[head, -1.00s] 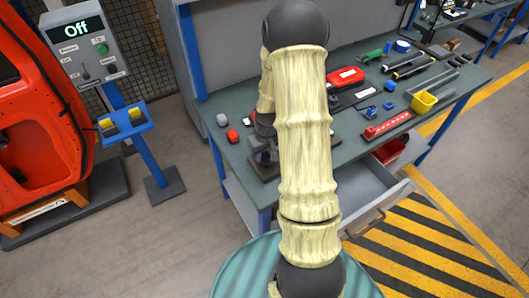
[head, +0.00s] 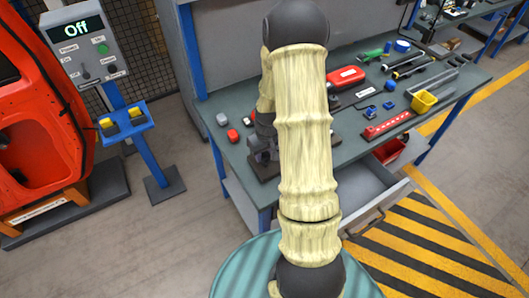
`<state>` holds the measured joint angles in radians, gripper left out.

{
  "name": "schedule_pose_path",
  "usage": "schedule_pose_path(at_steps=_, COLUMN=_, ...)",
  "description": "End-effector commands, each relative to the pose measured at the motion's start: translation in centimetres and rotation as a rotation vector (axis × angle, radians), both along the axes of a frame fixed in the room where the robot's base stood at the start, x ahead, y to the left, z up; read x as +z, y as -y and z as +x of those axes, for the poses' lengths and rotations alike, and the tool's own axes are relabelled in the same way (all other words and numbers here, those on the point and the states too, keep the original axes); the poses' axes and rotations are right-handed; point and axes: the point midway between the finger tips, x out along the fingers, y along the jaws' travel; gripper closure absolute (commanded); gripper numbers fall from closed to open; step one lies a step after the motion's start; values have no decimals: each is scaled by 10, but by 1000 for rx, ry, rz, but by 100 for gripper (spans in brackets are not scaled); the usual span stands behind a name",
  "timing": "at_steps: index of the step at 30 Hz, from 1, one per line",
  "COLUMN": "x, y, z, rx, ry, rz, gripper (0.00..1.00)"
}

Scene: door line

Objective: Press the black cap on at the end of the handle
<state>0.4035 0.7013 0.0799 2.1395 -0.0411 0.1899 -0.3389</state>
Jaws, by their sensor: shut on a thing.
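My raised arm covers the middle of the head view, and its far part comes down behind the upper link over the left part of the workbench (head: 235,152). My gripper is hidden there, so I cannot see its fingers or what is between them. A dark grey block-like shape (head: 263,158) shows low beside the arm at the bench's front left; I cannot tell whether it is a fixture or part of my wrist. I cannot make out the black cap or the handle. A red car door (head: 40,130) stands at the far left.
A control box reading "Off" (head: 78,48) and a blue stand (head: 128,122) stand left of the bench. A red case (head: 346,77), yellow bin (head: 423,101) and red strip (head: 388,125) lie on the bench. An open drawer (head: 372,195) sticks out in front.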

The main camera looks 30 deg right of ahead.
Motion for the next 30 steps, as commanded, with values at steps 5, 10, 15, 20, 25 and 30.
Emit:
schedule_pose_path(at_steps=5, x=-1, y=0, z=0, rx=0, ry=0, rz=0, gripper=90)
schedule_pose_path(at_steps=10, x=-3, y=0, z=0, rx=0, ry=0, rz=0, gripper=90)
schedule_pose_path(at_steps=15, x=-4, y=0, z=0, rx=0, ry=0, rz=0, gripper=90)
schedule_pose_path(at_steps=20, x=-6, y=0, z=0, rx=0, ry=0, rz=0, gripper=90)
schedule_pose_path(at_steps=25, x=-7, y=0, z=0, rx=0, ry=0, rz=0, gripper=90)
schedule_pose_path(at_steps=30, x=-9, y=0, z=0, rx=0, ry=0, rz=0, gripper=90)
